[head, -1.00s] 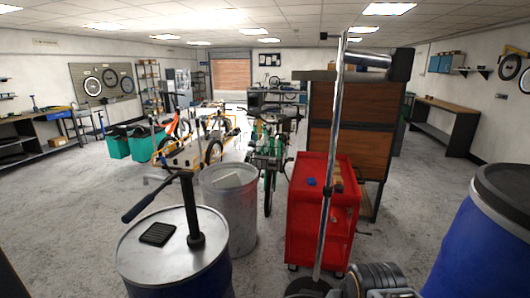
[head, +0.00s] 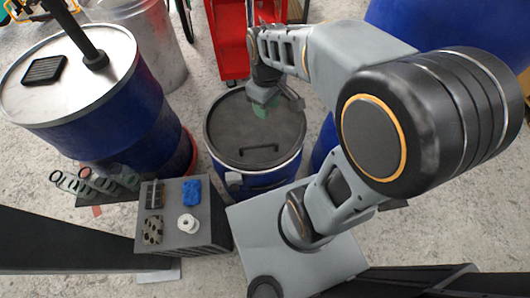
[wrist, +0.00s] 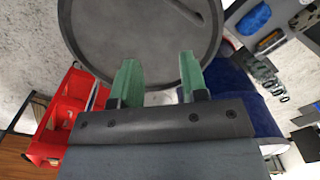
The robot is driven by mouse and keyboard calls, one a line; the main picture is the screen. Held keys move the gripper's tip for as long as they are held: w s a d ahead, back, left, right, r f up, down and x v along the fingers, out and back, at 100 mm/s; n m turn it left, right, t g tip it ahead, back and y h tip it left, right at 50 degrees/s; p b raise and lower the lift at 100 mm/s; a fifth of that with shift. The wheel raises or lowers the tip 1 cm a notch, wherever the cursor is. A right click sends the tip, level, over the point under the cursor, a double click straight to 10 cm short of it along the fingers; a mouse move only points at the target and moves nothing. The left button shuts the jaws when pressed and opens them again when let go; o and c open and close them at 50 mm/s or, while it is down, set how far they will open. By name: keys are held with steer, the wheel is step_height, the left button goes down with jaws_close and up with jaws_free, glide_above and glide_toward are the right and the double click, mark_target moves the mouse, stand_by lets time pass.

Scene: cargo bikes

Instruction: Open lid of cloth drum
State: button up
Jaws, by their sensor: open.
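The cloth drum (head: 262,180) is a small blue drum standing on the floor in the middle of the head view. Its round dark grey lid (head: 225,125) is on and looks shut, with a bar handle (head: 258,149) on the near side of its top. The lid (wrist: 110,30) fills the top of the wrist view, and the handle (wrist: 186,12) shows at the upper edge. My gripper (head: 277,104) is open and empty above the lid's far side. In the wrist view its green fingers (wrist: 158,65) are spread apart, with the handle beyond them. Contact with the lid cannot be told.
A large blue drum (head: 130,120) with a grey top stands left. Another blue drum (head: 400,20) is at upper right. A red cabinet (head: 228,40) stands behind the lidded drum. A dark box (head: 205,240) with small parts is close on its left.

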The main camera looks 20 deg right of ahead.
mark_target(266, 144)
steer(key=f+n+b, duration=0.1)
steer(key=f+n, duration=0.2)
steer(key=f, duration=0.1)
steer(key=s+f+n+g+b, duration=0.1)
steer(key=f+n, duration=0.2)
steer(key=f, duration=0.2)
steer(key=s+a+f+n+b, duration=0.1)
steer(key=f+n+b, duration=0.1)
steer(key=f, duration=0.3)
steer(key=shift+f+n+g, duration=0.2)
steer(key=shift+n+g, duration=0.1)
steer(key=shift+n, duration=0.2)
steer(key=shift+c, duration=0.3)
jaws_close()
